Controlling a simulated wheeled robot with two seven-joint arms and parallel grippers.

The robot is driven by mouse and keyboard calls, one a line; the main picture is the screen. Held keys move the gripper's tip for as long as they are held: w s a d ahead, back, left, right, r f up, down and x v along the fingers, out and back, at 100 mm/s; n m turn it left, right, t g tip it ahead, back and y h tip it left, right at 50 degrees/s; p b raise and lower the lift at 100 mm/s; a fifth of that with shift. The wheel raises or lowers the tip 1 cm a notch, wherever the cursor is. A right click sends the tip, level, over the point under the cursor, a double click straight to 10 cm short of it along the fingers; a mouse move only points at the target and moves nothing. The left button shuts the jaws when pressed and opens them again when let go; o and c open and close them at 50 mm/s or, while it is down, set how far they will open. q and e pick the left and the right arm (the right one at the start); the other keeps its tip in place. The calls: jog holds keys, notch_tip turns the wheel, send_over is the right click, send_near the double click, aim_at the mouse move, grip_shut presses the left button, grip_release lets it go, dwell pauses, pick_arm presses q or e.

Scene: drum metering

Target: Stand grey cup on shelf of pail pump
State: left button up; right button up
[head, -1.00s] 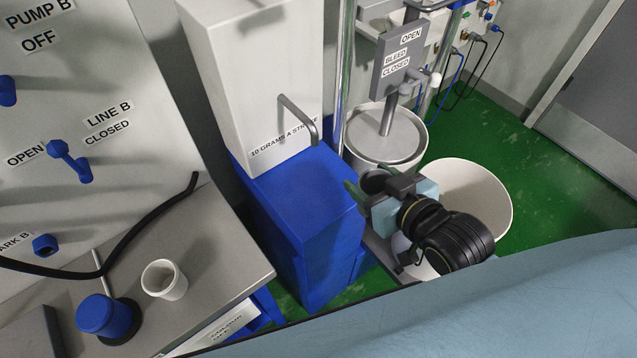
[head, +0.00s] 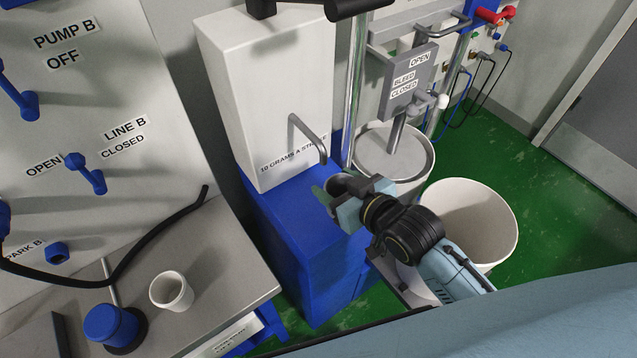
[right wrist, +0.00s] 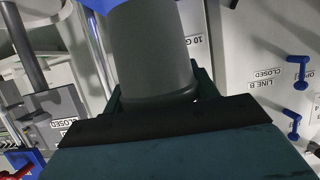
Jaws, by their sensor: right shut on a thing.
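The grey cup (right wrist: 150,55) fills the middle of the right wrist view. My right gripper (head: 338,192) is shut on it. In the head view only a small dark part of the cup (head: 344,184) shows, largely hidden by the gripper. The pail pump is a white box (head: 268,100) marked "10 grams a stroke", with a bent grey spout (head: 310,138). Its shelf is the blue top (head: 290,205) below the spout. The gripper and cup are at the right side of the shelf, just below and right of the spout tip. My left gripper is not in view.
A large white bin (head: 470,222) and a lidded white drum (head: 395,158) stand right of the pump. On the grey bench at the left are a white cup (head: 171,291), a blue knobbed piece (head: 112,325) and a black hose (head: 130,258). A shiny post (head: 354,90) rises behind the shelf.

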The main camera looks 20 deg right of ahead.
jog(key=w+a, duration=0.2)
jog(key=w, duration=0.4)
jog(key=f, duration=0.4)
jog(key=f+b, duration=0.1)
jog(key=f, duration=0.1)
jog(key=shift+s, duration=0.25)
jog(key=shift+w+a+f, duration=0.1)
jog(key=shift+w+f, duration=0.1)
jog(key=shift+f, duration=0.3)
jog(key=shift+f, duration=0.15)
jog(key=o, duration=1)
